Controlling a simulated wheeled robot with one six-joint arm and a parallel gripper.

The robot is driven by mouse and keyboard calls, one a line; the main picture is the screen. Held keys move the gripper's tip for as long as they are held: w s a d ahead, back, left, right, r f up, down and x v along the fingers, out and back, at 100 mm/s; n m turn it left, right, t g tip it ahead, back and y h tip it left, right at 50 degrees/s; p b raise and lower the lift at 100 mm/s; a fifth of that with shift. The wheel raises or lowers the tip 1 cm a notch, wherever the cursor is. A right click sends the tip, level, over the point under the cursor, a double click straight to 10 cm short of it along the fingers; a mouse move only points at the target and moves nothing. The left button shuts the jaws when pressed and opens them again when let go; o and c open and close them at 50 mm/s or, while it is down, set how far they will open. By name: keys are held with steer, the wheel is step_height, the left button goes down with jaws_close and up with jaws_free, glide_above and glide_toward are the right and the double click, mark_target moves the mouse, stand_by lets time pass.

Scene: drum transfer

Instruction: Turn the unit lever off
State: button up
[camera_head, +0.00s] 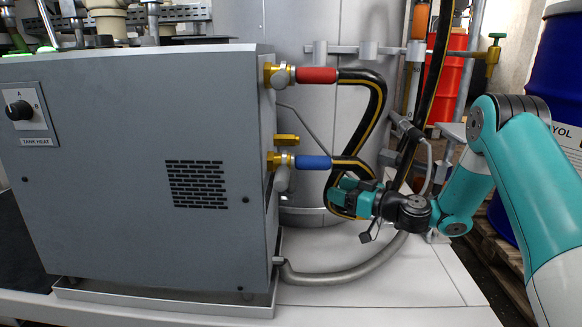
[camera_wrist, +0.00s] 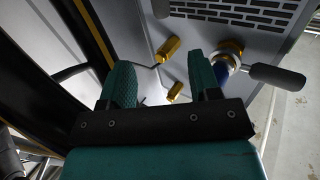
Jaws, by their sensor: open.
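The grey unit (camera_head: 150,165) stands at the left, with two brass valves on its right side. The upper valve, by a red hose collar (camera_head: 316,75), has a grey lever (camera_head: 279,79). The lower valve, by a blue hose collar (camera_head: 313,162), has a grey lever (camera_head: 281,180) hanging down. In the wrist view a grey lever (camera_wrist: 277,75) points right from a brass valve (camera_wrist: 230,47), outside my fingers. My gripper (camera_head: 338,194) is open, right of the lower valve and apart from that lever. In the wrist view my gripper (camera_wrist: 161,78) shows nothing held between its fingers.
Black hoses with yellow stripes (camera_head: 375,105) loop down close behind my gripper. Brass fittings (camera_wrist: 168,49) lie ahead between the fingers. A grey pipe (camera_head: 350,276) runs low from the unit. A TANK HEAT knob (camera_head: 18,110) is on the front. The pale floor in front is clear.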

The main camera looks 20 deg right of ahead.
mark_target(294, 176)
steer(key=shift+p+x, duration=0.75)
steer(key=shift+x, duration=7.15)
steer(key=shift+s+a, duration=0.1)
steer(key=shift+c, duration=0.5)
jaws_close()
